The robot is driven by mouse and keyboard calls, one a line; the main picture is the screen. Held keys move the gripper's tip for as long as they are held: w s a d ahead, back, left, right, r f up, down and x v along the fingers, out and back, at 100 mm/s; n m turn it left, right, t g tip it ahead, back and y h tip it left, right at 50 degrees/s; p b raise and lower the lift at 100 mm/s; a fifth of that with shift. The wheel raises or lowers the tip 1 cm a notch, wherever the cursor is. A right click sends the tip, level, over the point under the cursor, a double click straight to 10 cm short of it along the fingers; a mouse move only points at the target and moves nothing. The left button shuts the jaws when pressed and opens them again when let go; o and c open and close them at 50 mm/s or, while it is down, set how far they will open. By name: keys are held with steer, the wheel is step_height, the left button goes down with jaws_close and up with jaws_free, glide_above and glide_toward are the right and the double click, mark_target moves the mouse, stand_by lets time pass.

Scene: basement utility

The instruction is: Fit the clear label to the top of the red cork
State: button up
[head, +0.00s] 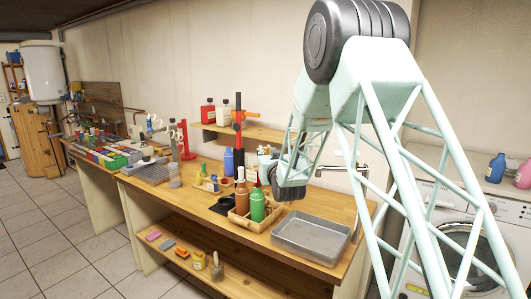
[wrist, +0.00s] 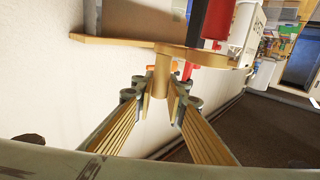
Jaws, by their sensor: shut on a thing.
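My gripper (wrist: 159,92) shows in the wrist view with its two ridged fingers on either side of a tan, peg-like piece (wrist: 161,72). I cannot tell whether this piece is the clear label; no see-through label can be made out. In the head view my wrist hangs over the back of the workbench, and the fingertips are hard to make out. I cannot tell which top, if any, is the red cork.
A grey metal pan (head: 308,240) lies on the bench's right end. A red-and-black upright post (head: 238,125) stands near a wall shelf (head: 262,132) with red bottles (head: 208,112). Small bottles crowd the middle. Bare wood shows at the bench's front left.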

steer(key=shift+f+b, duration=3.4)
steer(key=shift+f, duration=0.1)
stand_by(0.4)
steer(key=o, duration=0.8)
steer(key=shift+o, duration=0.2)
steer(key=shift+r, duration=0.2)
steer(key=shift+r, duration=4.9)
